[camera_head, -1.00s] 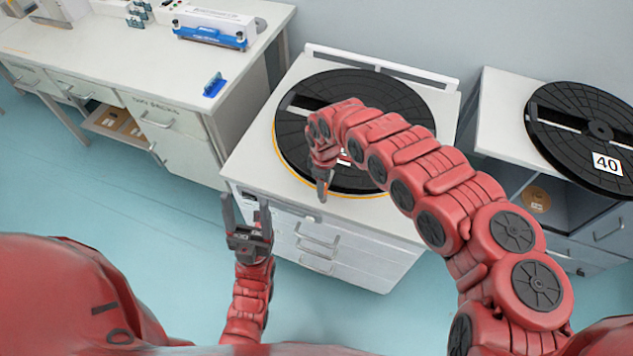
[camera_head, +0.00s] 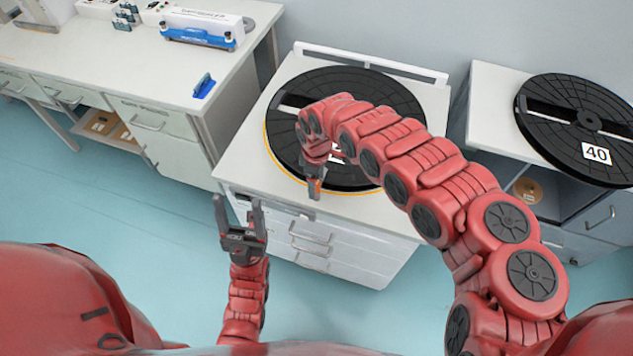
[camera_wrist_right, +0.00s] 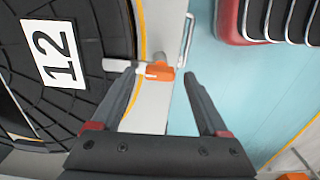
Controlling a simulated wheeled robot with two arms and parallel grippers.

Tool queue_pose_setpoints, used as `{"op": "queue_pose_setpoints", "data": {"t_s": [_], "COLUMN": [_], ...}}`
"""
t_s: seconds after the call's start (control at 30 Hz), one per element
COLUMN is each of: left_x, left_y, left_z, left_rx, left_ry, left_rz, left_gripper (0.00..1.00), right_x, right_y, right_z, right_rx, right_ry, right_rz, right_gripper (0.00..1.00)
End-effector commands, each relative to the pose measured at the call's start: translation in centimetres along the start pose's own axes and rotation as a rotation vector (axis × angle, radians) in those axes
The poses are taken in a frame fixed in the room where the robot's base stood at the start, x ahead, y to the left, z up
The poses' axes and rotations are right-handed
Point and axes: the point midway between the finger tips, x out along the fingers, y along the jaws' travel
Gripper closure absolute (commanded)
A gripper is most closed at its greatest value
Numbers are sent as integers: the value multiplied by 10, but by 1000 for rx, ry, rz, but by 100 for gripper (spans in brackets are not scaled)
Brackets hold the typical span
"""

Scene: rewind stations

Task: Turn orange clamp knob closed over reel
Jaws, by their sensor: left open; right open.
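The orange clamp knob (camera_wrist_right: 160,72) sits at the edge of the white cabinet top in the right wrist view, with a pale bar reaching from it toward the reel. The large black reel (camera_head: 385,95) lies flat on the cabinet; its "12" label shows in the wrist view (camera_wrist_right: 57,55). My right gripper (camera_wrist_right: 160,80) is open, its fingertips on either side of the knob; I cannot tell whether they touch it. In the head view my right gripper (camera_head: 315,188) hangs at the reel's front edge. My left gripper (camera_head: 238,205) is open and empty in front of the cabinet.
The white cabinet (camera_head: 250,185) has drawers below. A second black reel (camera_head: 560,125) labelled "40" lies on a stand to the right. A white bench (camera_head: 120,75) with devices stands left. Blue floor (camera_head: 90,210) is open at the left front.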

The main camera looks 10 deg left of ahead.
Motion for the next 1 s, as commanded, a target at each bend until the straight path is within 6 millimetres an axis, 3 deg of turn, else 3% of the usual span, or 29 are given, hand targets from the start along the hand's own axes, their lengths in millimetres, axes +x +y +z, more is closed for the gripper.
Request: {"op": "queue_pose_setpoints", "data": {"t_s": [0.17, 0.6, 0.8, 1.0], "left_x": [-3, -22, -26, -27], "left_y": [0, 1, 1, 1], "left_z": [0, 4, 4, 4], "left_rx": [0, 0, 0, 0], "left_ry": [0, 0, 0, 0], "left_rz": [0, 0, 0, 0], "left_gripper": [35, 35, 35, 35], "right_x": [-29, -139, -162, -167], "right_y": [3, 2, 0, 0], "right_z": [2, 0, 0, 0], "right_rx": [1, 0, -1, 0], "right_ry": [-2, 1, 2, 0], "right_rz": [7, 7, 2, 1], "right_gripper": [22, 22, 22, 22]}}
